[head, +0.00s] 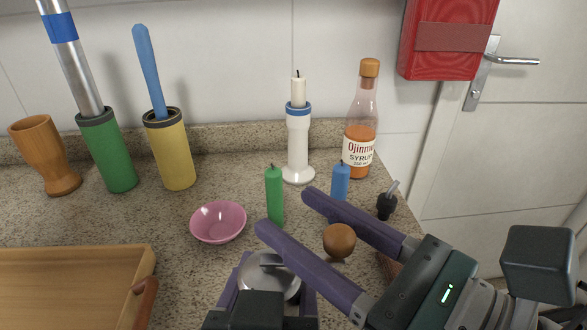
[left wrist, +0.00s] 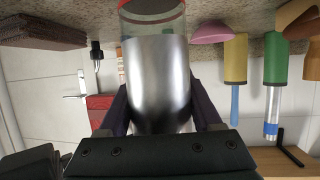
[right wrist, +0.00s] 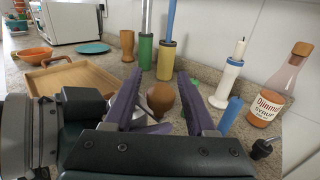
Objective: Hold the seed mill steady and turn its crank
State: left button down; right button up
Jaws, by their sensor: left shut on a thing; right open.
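The seed mill is a steel cylinder (left wrist: 158,75) with a clear lower part. Its round silver top (head: 283,287) and a short part of the crank (head: 264,265) show in the head view. My left gripper (left wrist: 160,102) is shut on the cylinder, one purple finger on each side. A round brown wooden knob (head: 340,241) lies between the spread fingers of my right gripper (head: 285,211), which is open. The knob also shows between the fingers in the right wrist view (right wrist: 161,97). A right finger hides the link between crank and knob.
A pink bowl (head: 218,222), green candle (head: 274,195) and blue candle (head: 341,181) stand close by. Behind are a white candlestick (head: 298,145) and a syrup bottle (head: 361,125). A wooden tray (head: 70,285) is at the left. A dark stopper (head: 386,206) is at the right.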

grip_shut()
dwell(0.3)
jog(key=shift+s, duration=0.1)
jog(key=shift+s+d+m+t+h, duration=0.1)
jog(key=shift+s+m+t+h, duration=0.15)
jog(key=shift+m+t+h, duration=0.65)
jog(key=shift+s+d+m+t+h, duration=0.15)
jog(key=shift+m+t+h, duration=0.45)
jog(key=shift+h, duration=0.6)
grip_release()
